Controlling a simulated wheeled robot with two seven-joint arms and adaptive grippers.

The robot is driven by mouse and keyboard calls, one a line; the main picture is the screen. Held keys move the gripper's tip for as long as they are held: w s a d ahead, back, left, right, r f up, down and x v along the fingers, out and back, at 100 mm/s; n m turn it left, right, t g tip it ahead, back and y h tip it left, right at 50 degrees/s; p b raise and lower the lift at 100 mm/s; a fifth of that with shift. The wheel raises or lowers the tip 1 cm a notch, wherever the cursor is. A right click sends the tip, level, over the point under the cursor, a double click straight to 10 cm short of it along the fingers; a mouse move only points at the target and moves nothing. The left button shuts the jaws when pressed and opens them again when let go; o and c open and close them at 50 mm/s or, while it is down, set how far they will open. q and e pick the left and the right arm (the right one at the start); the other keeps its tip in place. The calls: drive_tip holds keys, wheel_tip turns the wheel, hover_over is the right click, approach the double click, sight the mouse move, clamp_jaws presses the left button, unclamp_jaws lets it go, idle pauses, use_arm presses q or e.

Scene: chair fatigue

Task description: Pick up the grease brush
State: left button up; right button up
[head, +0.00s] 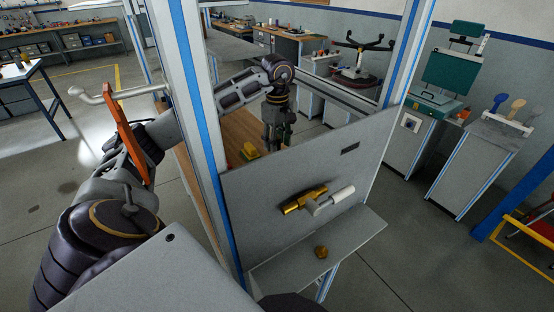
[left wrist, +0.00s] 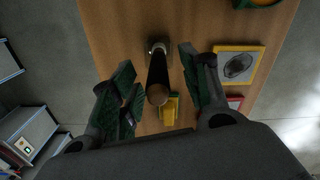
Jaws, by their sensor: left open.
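In the left wrist view a dark, slim handle with a round brown end (left wrist: 158,94), probably the grease brush, points up toward the camera from the wooden bench top (left wrist: 115,30). A pale metal-like collar shows at its far end. My left gripper (left wrist: 155,68) is open, with one green-padded finger on each side of this handle. I cannot tell whether either finger touches it. In the head view my left gripper (head: 277,136) hangs pointing down over the bench behind the grey panel. The handle cannot be made out there. My right gripper is not in view.
A yellow block (head: 249,151) lies on the bench near the left gripper. A yellow-framed plate (left wrist: 225,49) lies right of the fingers. The blue-striped post (head: 199,110) and grey panel (head: 250,190) stand close to my left arm. A brass-coloured fitting (head: 305,200) sits on the panel.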

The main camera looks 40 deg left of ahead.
use_arm(q)
drive_tip(key=shift+w+a+f, duration=0.1)
drive_tip(key=shift+f, duration=0.7)
drive_tip(key=shift+w+a+f, duration=0.1)
drive_tip(key=shift+f, duration=0.65)
drive_tip(key=shift+f+p, duration=0.3)
drive_tip(key=shift+f, duration=0.75)
drive_tip(key=shift+c, duration=0.3)
clamp_jaws()
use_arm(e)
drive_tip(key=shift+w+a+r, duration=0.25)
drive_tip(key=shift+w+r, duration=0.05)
